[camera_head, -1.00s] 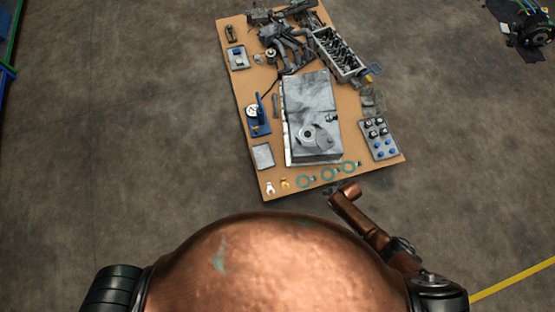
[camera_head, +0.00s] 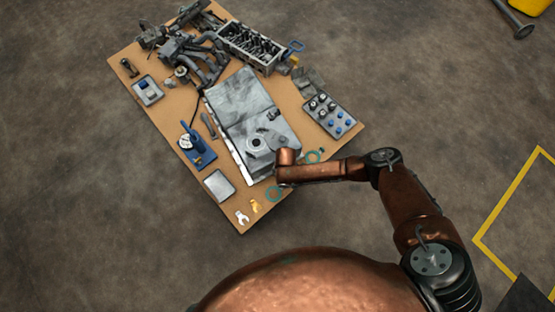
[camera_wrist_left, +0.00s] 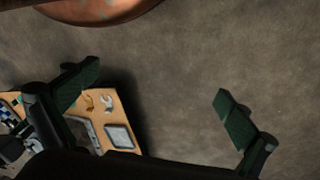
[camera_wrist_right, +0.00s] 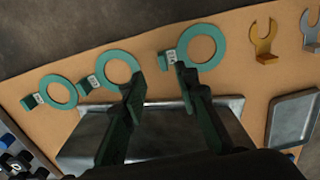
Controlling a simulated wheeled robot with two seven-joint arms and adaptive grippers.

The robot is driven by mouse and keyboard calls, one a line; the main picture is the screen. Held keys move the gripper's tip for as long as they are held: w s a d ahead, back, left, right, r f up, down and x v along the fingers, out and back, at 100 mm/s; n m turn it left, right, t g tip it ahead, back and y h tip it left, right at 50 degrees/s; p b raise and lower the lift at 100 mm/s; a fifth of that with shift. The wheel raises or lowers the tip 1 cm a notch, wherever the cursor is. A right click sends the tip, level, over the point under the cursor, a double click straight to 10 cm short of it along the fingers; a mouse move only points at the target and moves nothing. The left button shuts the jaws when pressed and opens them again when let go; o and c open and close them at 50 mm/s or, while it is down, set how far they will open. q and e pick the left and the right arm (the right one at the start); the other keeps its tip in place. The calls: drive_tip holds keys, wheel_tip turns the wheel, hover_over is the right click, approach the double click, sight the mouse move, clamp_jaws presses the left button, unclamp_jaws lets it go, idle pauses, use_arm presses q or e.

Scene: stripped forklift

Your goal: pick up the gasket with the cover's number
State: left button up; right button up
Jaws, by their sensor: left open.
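Three green ring gaskets with small white number tags lie in a row along the table's near edge. The right wrist view shows a left one (camera_wrist_right: 60,92), a middle one (camera_wrist_right: 119,67) and a right one (camera_wrist_right: 204,45); the tag digits are too small to read surely. In the head view two gaskets show (camera_head: 274,194) (camera_head: 313,157); my right arm hides the middle one. My right gripper (camera_wrist_right: 158,85) is open and empty, fingers pointing toward the middle and right gaskets. My left gripper (camera_wrist_left: 156,85) is open and empty, off the table's side. No cover number is readable.
A large grey metal block (camera_head: 240,100) fills the table's middle. Engine parts crowd the far end.

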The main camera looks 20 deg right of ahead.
sight(279, 189)
drive_tip(key=f+b, duration=0.2)
drive_tip(key=f, duration=0.1)
drive_tip(key=f+b, duration=0.1)
drive_tip(key=shift+s+a+f, duration=0.2)
drive_tip(key=shift+s+f, duration=0.05)
drive_tip(key=shift+f, duration=0.1)
drive_tip(key=shift+f+b, duration=0.3)
drive_tip(key=shift+b, duration=0.1)
use_arm(q)
drive_tip(key=w+d+f+t+h, duration=0.1)
drive_tip(key=w+d+f+t, duration=0.2)
drive_tip(key=w+d+f, duration=0.1)
drive_tip(key=shift+w+d+f, duration=0.15)
drive_tip(key=shift+w+f, duration=0.6)
drive_tip(key=shift+f, duration=0.2)
use_arm(e)
drive_tip(key=shift+r, duration=0.1)
clamp_jaws()
